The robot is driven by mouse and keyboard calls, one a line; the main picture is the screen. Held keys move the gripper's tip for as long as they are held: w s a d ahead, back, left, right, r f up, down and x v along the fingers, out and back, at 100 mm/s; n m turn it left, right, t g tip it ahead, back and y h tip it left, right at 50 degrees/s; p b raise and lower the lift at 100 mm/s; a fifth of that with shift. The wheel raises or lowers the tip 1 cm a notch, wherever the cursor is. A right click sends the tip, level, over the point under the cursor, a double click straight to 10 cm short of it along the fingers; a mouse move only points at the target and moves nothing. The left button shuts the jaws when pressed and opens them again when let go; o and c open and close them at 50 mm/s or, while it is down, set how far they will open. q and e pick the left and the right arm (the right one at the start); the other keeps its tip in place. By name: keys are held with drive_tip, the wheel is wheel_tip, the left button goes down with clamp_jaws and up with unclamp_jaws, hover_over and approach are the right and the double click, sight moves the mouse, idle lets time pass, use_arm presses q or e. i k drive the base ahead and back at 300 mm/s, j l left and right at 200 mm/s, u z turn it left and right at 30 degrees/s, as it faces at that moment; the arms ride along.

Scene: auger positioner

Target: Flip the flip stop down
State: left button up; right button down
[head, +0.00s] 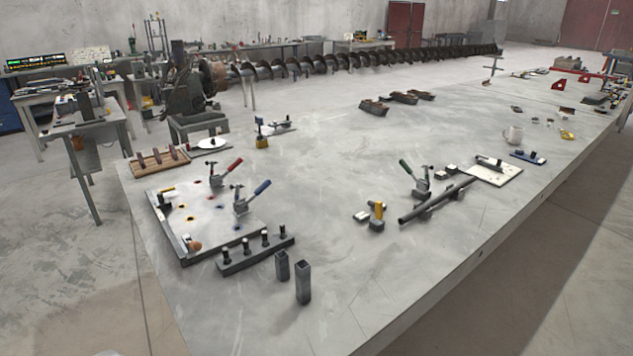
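No part is clearly marked as the flip stop, and I cannot tell for certain which one it is. A small yellow upright piece (379,209) stands on a dark block near the left end of a dark round bar, right of the table's middle. The bar (436,200) lies on low supports, with a green-handled clamp (416,178) behind it. Another yellow piece with a dark upright top (262,141) stands farther back on the left. Neither of my grippers shows in the head view.
On the long grey table (330,270), a plate (215,235) carries red-handled (228,170) and blue-handled (252,196) clamps. A dark rail with several posts (255,254) and two square tubes (303,283) stand in front. The table's front middle is clear.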

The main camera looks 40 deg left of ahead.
sight(378, 204)
drive_tip(key=i+l+u, duration=0.15)
drive_tip(key=i+u, duration=0.15)
drive_tip(key=u, duration=0.15)
drive_tip(key=i+l+u, duration=0.25)
drive_tip(key=u, duration=0.25)
drive_tip(key=i+l+u, duration=0.25)
drive_tip(key=u, duration=0.2)
drive_tip(key=i+l+u, duration=0.15)
drive_tip(key=l+u, duration=0.35)
drive_tip(key=i+l+u, duration=0.15)
drive_tip(key=l, duration=0.25)
drive_tip(key=l+u, duration=0.15)
drive_tip(key=l, duration=0.25)
